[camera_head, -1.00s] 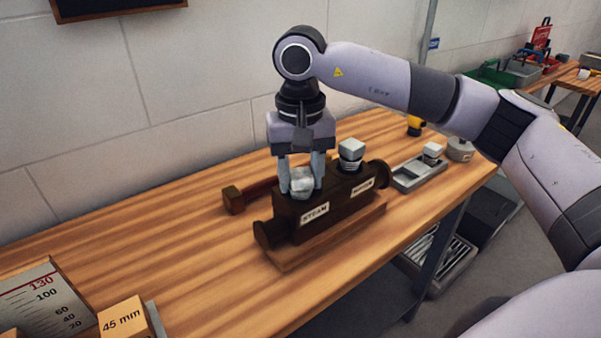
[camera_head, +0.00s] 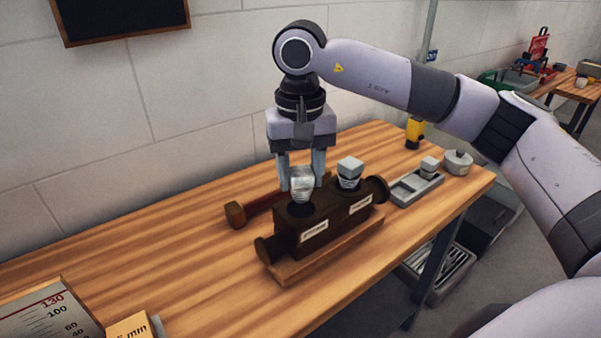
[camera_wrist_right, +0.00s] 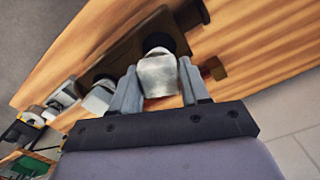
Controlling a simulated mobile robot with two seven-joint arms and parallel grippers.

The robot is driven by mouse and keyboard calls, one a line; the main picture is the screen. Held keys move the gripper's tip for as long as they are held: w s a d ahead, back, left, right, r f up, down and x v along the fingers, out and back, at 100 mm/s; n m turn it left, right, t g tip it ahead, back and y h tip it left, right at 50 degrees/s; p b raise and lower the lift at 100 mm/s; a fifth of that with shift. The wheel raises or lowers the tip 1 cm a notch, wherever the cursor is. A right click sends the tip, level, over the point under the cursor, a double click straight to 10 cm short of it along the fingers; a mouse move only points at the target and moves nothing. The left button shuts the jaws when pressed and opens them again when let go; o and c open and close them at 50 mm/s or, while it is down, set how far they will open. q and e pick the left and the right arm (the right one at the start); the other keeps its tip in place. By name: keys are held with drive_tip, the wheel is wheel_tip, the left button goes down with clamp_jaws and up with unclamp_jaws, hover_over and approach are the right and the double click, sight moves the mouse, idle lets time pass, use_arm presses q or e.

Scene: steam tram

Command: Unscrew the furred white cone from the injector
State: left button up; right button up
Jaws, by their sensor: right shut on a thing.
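My right gripper (camera_head: 302,178) is shut on a furred white cone (camera_head: 302,186) with a squared head. The cone is upright just above the dark injector (camera_head: 337,212), over a dark round hole at its STEAM end. In the right wrist view the white cone (camera_wrist_right: 158,76) sits between the two fingers (camera_wrist_right: 158,88). A second pale cone (camera_head: 350,170) with a square head and threads stands in the injector's other end. The injector lies on a wooden base (camera_head: 335,245). My left gripper is not in view.
A grey tray (camera_head: 418,190) holding a similar square-headed part (camera_head: 429,165) stands right of the injector, with a round lidded pot (camera_head: 458,161) beyond it. A red-handled hammer (camera_head: 238,213) lies behind. A gauge board (camera_head: 55,315) is at front left. The bench's left middle is clear.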

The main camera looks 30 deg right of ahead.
sight(300, 169)
drive_tip(key=shift+r+p, duration=1.05)
drive_tip(key=shift+r, duration=0.65)
drive_tip(key=shift+f, duration=0.15)
